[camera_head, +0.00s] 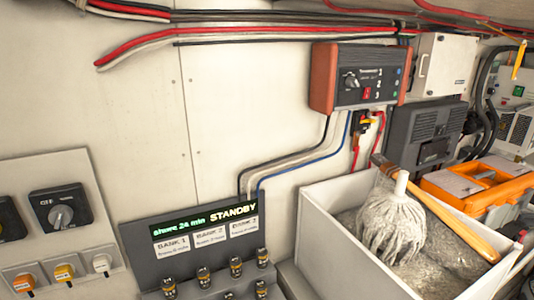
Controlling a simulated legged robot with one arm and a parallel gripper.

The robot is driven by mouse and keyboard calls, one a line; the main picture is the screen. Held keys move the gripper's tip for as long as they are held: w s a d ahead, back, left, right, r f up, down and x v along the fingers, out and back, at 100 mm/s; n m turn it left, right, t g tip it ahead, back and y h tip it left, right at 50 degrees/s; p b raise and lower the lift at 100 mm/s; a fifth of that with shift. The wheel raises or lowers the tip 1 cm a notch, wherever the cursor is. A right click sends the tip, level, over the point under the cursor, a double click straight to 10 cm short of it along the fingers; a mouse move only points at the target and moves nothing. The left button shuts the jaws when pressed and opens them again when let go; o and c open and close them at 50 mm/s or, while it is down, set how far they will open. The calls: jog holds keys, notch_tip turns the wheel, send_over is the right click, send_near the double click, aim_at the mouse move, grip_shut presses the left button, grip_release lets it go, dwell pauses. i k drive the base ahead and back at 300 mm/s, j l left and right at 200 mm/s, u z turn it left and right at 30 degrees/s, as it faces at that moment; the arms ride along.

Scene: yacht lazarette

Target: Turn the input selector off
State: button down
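Two kinds of rotary switch show in the head view, and their labels are too small to tell which is the input selector. One is a grey knob (61,216) on a black square plate on the white panel (45,165) at the left; part of another black plate (8,219) is cut off by the left edge. The other is a small knob (350,81) on the dark face of a red-ended box (323,78) on the wall, beside a red rocker switch (367,93). My gripper is not in view.
A display unit (140,236) reads "STANDBY" above several terminals (203,277). A white bin (340,235) holds a mop (392,225) with its handle sticking out. An orange toolbox (485,187) stands behind it. Cables run along the wall; the wall between the left panel and red-ended box is mostly bare.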

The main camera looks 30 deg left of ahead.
aim_at(59, 216)
jog(key=u, duration=2.45)
